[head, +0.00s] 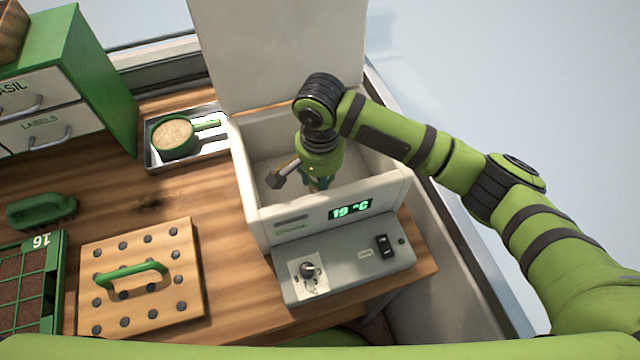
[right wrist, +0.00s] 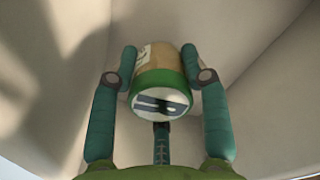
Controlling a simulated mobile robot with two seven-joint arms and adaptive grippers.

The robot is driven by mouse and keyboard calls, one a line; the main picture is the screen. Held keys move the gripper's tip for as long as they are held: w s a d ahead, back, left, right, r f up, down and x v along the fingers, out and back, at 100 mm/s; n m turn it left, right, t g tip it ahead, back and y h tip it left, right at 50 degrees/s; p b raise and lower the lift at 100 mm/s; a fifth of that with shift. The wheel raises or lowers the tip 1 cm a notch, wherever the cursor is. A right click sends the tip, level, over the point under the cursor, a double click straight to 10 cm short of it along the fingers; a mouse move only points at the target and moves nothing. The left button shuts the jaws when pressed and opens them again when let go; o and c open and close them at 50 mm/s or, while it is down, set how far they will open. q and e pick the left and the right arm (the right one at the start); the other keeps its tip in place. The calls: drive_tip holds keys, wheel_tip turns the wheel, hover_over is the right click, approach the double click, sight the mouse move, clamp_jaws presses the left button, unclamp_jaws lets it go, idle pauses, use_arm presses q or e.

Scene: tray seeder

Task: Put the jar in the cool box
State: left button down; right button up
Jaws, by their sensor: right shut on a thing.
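The cool box (head: 250,190) is a white open-topped box with its lid (head: 285,50) raised and a display reading 19 °C. My right gripper (head: 318,182) reaches down inside the box. In the right wrist view my right gripper (right wrist: 163,75) is shut on the jar (right wrist: 160,82), with one finger on each side. The jar has a tan body, a green band and a pale end with a dark mark. In the head view the arm and gripper hide the jar. I cannot tell whether it touches the box floor. My left gripper is not in view.
A pegged wooden board (head: 140,275), a green brush (head: 40,210) and a seed tray (head: 30,290) lie further left. A green drawer cabinet (head: 85,70) stands behind. A control panel (head: 340,270) fronts the box.

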drive_tip(key=shift+f, duration=1.6)
drive_tip(key=shift+f, duration=0.1)
drive_tip(key=o, duration=1.2)
wheel_tip(320, 180, up, 11)
drive_tip(key=shift+r+b, duration=0.1)
drive_tip(key=shift+b, duration=0.65)
drive_tip(key=shift+r, duration=0.6)
